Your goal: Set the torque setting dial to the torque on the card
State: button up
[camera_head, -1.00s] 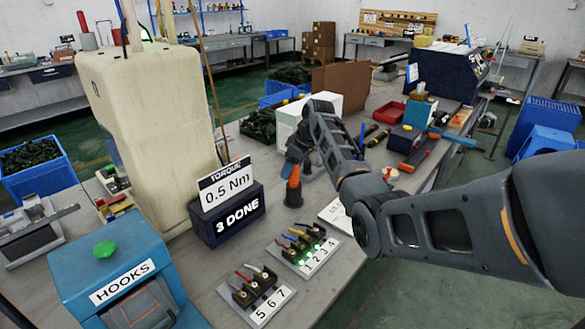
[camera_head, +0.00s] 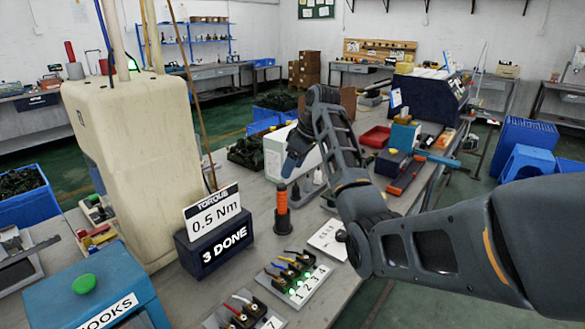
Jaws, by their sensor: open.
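The torque card (camera_head: 214,212) reads "0.5 Nm" and stands on a dark block (camera_head: 222,248) marked "3 DONE". An orange-and-dark upright tool (camera_head: 282,208) stands on the bench to the right of the card. I cannot make out a torque setting dial or its scale at this size. My gripper (camera_head: 289,168) is open and empty, pointing down above and slightly behind the orange tool, apart from it in the picture. The fingertips are small and dark against the white box behind.
A white box (camera_head: 278,154) stands behind my gripper. A tall cream machine (camera_head: 140,170) blocks the left. A red tray (camera_head: 376,137) lies farther back.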

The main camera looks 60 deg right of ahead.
aim_at(340, 235)
jog(key=z, duration=1.3)
